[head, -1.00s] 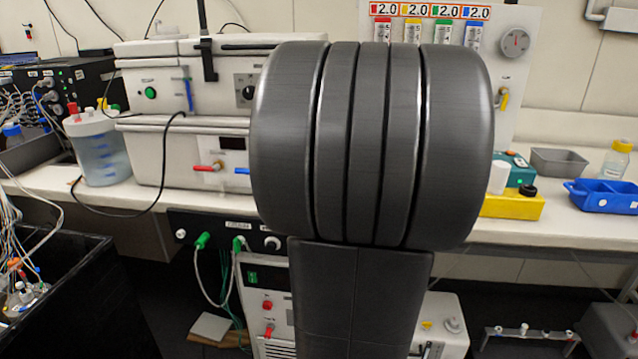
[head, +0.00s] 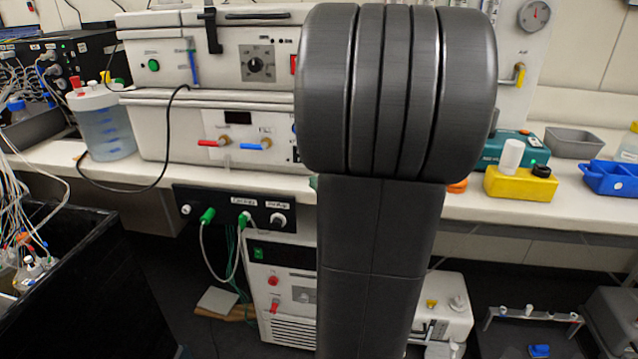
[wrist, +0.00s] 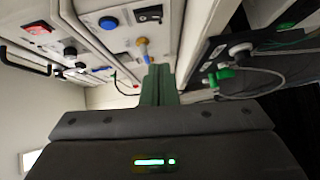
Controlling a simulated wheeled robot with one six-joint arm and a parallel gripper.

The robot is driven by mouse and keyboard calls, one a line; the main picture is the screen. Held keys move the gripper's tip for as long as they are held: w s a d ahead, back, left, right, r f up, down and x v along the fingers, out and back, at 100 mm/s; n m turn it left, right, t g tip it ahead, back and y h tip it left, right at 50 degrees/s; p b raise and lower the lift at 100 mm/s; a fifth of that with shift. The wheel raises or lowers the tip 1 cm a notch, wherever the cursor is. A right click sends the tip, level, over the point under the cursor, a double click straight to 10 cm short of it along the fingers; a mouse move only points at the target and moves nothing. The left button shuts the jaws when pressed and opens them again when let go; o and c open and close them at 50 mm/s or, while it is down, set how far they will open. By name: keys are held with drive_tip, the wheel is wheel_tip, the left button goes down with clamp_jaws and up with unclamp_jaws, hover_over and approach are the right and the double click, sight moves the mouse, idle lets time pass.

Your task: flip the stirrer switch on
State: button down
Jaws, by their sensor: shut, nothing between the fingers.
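No label I can read marks the stirrer switch, so I cannot tell which control it is. A red switch (wrist: 40,28) is at the upper left; in the head view a sliver of red (head: 293,65) shows beside my arm. My gripper (wrist: 158,72) is shut and empty, its greenish fingers pointing toward the equipment front, with a blue-handled valve (wrist: 142,48) beyond the tips. In the head view my arm hides the gripper.
Stacked white shaker units (head: 225,110) stand on the bench. Below is a black panel (head: 232,208) with green plugs and cables, above a white floor unit (head: 285,315). A yellow box (head: 520,184) and a blue tray (head: 610,178) are at the right. A black bin (head: 95,290) is at the left.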

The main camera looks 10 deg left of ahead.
sight(294, 161)
drive_tip(key=x, duration=0.3)
drive_tip(key=w+d+x, duration=0.1)
drive_tip(key=x, duration=0.6)
drive_tip(key=shift+w+d+f, duration=0.1)
drive_tip(key=shift+w+d, duration=0.15)
drive_tip(key=shift+w, duration=0.5)
drive_tip(key=shift+f, duration=0.1)
drive_tip(key=shift+w+f+b, duration=0.15)
drive_tip(key=shift+f+b, duration=0.1)
drive_tip(key=shift+b, duration=0.5)
drive_tip(key=shift+r, duration=0.2)
